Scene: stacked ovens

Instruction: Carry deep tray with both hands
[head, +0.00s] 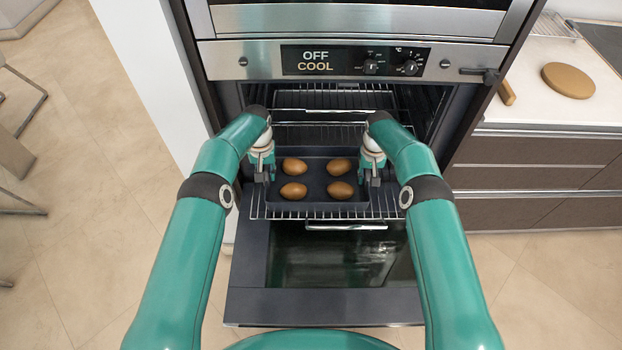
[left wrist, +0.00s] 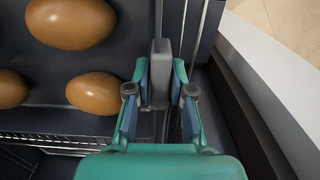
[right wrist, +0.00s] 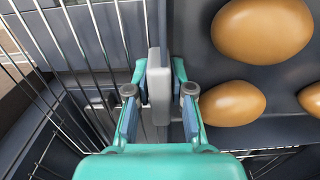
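A dark deep tray (head: 316,180) with several brown egg-shaped items (head: 295,166) in it is at a wire rack in the open oven. My left gripper (head: 264,174) is at the tray's left side, and my right gripper (head: 376,174) is at its right side. In the left wrist view, the fingers (left wrist: 160,80) sit against both sides of a grey upright handle (left wrist: 160,55). In the right wrist view, the fingers (right wrist: 159,80) likewise close on a grey handle (right wrist: 158,60). Whether the tray's underside touches the rack cannot be told.
The oven door (head: 330,305) is folded down below the rack (head: 385,205). Empty racks (head: 335,95) show further inside. The control panel (head: 350,60) reads OFF COOL. A counter at right holds a round brown board (head: 568,80). Open floor (head: 85,190) lies at left.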

